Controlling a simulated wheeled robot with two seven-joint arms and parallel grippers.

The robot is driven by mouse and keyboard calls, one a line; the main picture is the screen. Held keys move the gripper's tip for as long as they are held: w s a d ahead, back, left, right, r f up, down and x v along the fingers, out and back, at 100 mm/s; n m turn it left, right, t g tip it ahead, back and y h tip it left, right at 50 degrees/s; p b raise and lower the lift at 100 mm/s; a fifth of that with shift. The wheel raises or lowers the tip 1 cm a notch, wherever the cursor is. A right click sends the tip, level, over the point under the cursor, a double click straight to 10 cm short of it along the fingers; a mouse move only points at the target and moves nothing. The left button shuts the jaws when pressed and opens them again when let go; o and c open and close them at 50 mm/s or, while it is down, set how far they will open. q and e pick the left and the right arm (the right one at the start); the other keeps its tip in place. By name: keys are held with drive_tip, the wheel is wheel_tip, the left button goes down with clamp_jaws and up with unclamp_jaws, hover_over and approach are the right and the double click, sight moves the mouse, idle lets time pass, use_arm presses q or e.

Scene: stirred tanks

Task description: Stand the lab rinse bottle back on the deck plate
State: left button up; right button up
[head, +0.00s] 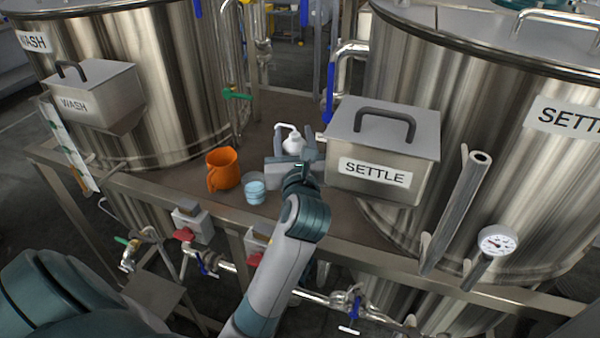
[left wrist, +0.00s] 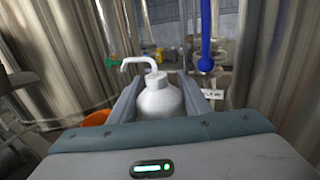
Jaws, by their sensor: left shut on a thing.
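The lab rinse bottle (head: 293,143) is white with a bent spout pointing left. It is upright between the fingers of my left gripper (head: 290,160), which is shut on it. In the left wrist view the bottle (left wrist: 159,98) stands between the two grey fingers of the gripper (left wrist: 160,100), its spout to the left. The deck plate (head: 205,186) is the brown surface between the two tanks. The bottle is over the deck plate's middle; its base is hidden by the gripper, so I cannot tell whether it touches the plate. My right gripper is not in view.
An orange mug (head: 223,169) and a light blue cup (head: 255,191) stand on the plate left of my gripper. The SETTLE box (head: 383,150) is close on the right. The WASH tank (head: 170,80) and SETTLE tank (head: 470,130) flank the plate. A rail (head: 400,263) runs along the front.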

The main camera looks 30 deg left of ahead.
use_arm(q)
wheel_tip(320, 180, down, 7)
drive_tip(key=d, duration=0.1)
drive_tip(key=shift+w+r, duration=0.15)
drive_tip(key=shift+r, duration=0.05)
drive_tip(key=f, duration=0.4)
drive_tip(key=shift+d+f+p, duration=0.2)
drive_tip(key=shift+f+p, duration=0.1)
drive_tip(key=shift+f, duration=0.1)
